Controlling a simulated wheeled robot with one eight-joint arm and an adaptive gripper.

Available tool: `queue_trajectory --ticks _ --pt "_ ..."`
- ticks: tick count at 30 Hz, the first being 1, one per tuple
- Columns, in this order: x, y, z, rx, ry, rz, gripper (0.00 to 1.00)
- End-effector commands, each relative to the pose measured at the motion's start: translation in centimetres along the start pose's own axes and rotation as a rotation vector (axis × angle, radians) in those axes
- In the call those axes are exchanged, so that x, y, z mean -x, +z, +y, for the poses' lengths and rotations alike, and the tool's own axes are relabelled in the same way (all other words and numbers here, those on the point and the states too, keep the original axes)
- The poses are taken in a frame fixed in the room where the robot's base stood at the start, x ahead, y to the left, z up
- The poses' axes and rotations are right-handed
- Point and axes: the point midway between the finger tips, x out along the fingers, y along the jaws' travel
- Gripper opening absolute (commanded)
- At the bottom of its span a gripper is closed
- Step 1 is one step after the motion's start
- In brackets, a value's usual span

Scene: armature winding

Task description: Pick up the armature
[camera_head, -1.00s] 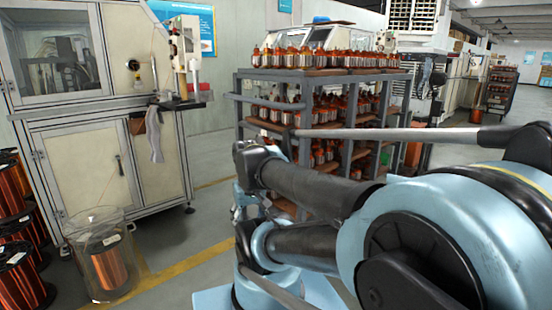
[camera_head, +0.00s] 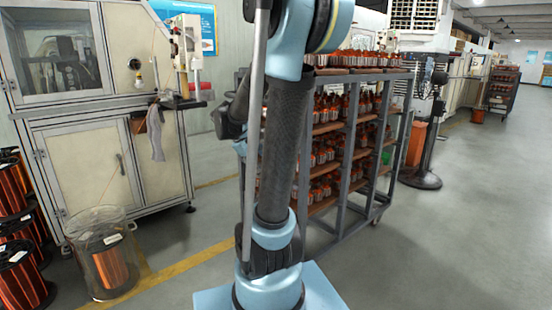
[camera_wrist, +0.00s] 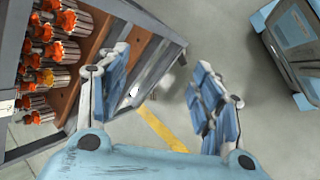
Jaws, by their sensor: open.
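Several armatures with orange copper windings and silvery cores stand in rows on the rack. In the head view they show on the rack's shelves (camera_head: 327,108), partly behind my arm. In the wrist view a group of armatures (camera_wrist: 60,50) lies at the left edge of the picture; one of them (camera_wrist: 46,77) looks more yellow. My gripper (camera_wrist: 160,82) is open and empty, its two blue-padded fingers spread apart. It is to the right of the armatures, with floor between its fingers and the shelf edge by its left finger. My gripper cannot be made out in the head view.
The grey metal rack (camera_head: 351,140) stands behind my arm. A winding machine (camera_head: 85,120) is at the left, with copper wire spools (camera_head: 22,275) and a clear bin (camera_head: 103,255) before it. A dark pedestal fan (camera_head: 423,150) stands right of the rack. Floor at the right is clear.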

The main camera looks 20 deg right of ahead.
Motion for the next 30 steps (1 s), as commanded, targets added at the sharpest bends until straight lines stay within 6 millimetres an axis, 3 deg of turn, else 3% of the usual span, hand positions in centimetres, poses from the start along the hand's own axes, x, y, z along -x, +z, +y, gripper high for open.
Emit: queue_trajectory --ticks 6,15,24,30 --pt "-0.9 -3.4 4.8 0.155 0.095 -0.099 0.59" --pt "-2.5 -8.5 10.2 0.357 0.205 -0.255 0.59" --pt "-4.7 -13.9 14.0 0.544 0.293 -0.43 0.59" --pt "-6.5 -17.6 15.4 0.658 0.336 -0.558 0.59"
